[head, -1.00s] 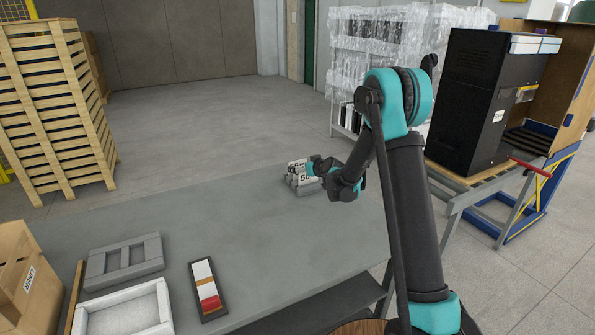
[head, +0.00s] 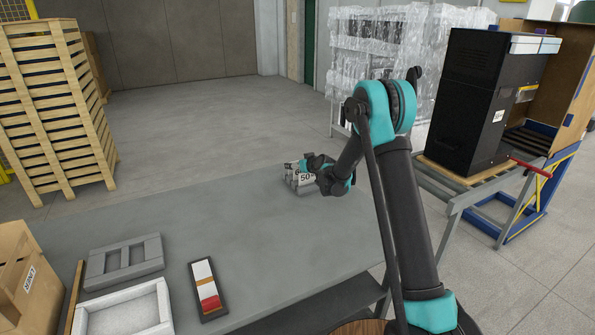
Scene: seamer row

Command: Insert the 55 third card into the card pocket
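A small grey card holder (head: 299,187) stands near the far right edge of the grey table. A white card marked 50 (head: 306,178) faces me at its front. Any card behind it is mostly hidden by my gripper, so I cannot read a 55 there. My gripper (head: 304,163) is right above and behind the 50 card, at the holder. Its fingers are small and dark, and I cannot tell whether they are open or shut on a card. A dark-framed board with white, orange and red bands (head: 207,290) lies near the front; I cannot tell whether it is the card pocket.
The grey table (head: 250,230) is clear between the holder and the board. A slatted grey frame (head: 124,262), a pale tray (head: 125,312) and a cardboard box (head: 25,277) occupy the left end. A roller stand with a black cabinet (head: 480,100) stands to the right.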

